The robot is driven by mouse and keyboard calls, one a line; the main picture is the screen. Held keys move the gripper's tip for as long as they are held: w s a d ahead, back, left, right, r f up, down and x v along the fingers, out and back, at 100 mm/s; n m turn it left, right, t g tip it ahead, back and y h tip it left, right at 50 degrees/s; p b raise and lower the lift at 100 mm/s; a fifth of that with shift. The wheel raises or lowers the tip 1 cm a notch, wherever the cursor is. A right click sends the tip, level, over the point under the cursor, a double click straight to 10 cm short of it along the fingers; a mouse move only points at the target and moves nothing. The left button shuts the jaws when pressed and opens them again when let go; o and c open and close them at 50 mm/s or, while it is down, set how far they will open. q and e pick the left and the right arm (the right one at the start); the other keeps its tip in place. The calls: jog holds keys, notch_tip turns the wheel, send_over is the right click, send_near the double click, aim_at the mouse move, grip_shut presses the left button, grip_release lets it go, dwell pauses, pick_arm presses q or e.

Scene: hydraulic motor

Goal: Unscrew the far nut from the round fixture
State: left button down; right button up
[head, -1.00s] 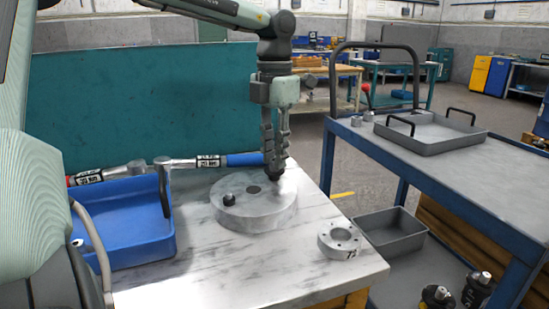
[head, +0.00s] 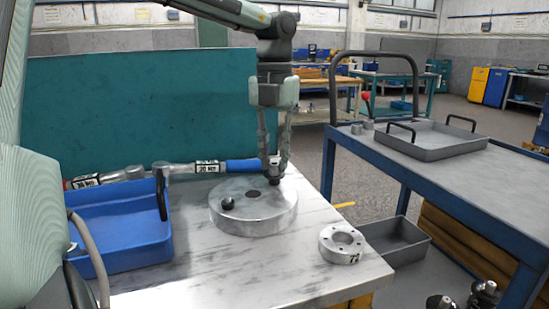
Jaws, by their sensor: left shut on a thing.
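The round fixture (head: 252,218), a thick grey metal disc with a dark centre hole, lies on the metal worktable. A dark nut (head: 227,203) stands on its near left part. My left gripper (head: 274,163) points straight down over the far right part of the disc and is shut on the far nut (head: 274,178). The fingers hide much of this nut, and I cannot tell whether it is still on its thread. My right gripper is not in view.
A blue bin (head: 125,251) stands left of the disc, with torque wrenches (head: 190,167) behind it. A ring-shaped flange (head: 342,244) lies at the front right of the worktable. A blue cart (head: 440,180) with a grey tray (head: 432,152) stands to the right.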

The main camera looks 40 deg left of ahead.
pick_arm(q)
jog(key=c, duration=1.6)
grip_release()
jog(key=shift+c, duration=0.2)
jog(key=m+p, duration=0.1)
jog(key=m, duration=0.2)
jog(key=m+p, duration=0.2)
jog(key=shift+r+m, duration=0.2)
jog(key=shift+m, duration=0.2)
jog(key=m+p, duration=0.1)
jog(key=m, duration=0.2)
jog(key=shift+f+m, duration=0.25)
jog(key=shift+m, duration=0.55)
jog(key=shift+c, duration=0.2)
